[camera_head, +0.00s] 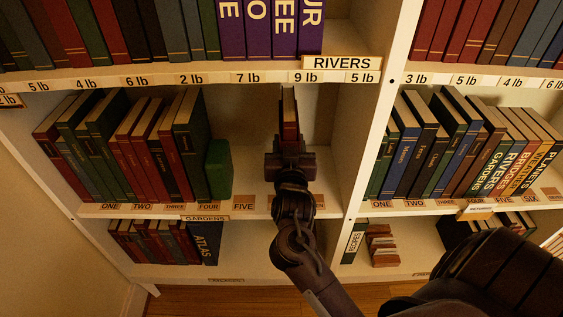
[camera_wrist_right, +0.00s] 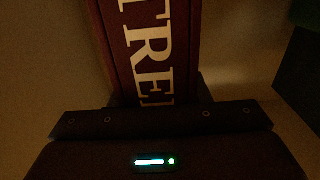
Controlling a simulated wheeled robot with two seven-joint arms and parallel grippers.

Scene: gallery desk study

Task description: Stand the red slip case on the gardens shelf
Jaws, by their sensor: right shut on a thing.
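My right gripper (camera_head: 290,160) is shut on the red slip case (camera_head: 289,110), which is upright in the middle-left shelf bay. In the right wrist view the case (camera_wrist_right: 150,45) is dark red with large pale letters, partly reading "TRE". The gripper hides its lower part, so I cannot tell whether it touches the shelf. The gardens plate (camera_head: 205,218) is on the front edge of this bay's shelf board (camera_head: 250,200). My left gripper is not in view.
Several books (camera_head: 125,145) and a green block (camera_head: 218,168) fill the bay's left side. The bay's right side is clear up to the white upright divider (camera_head: 372,120). Purple volumes (camera_head: 258,30) stand above, over the rivers plate (camera_head: 342,63).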

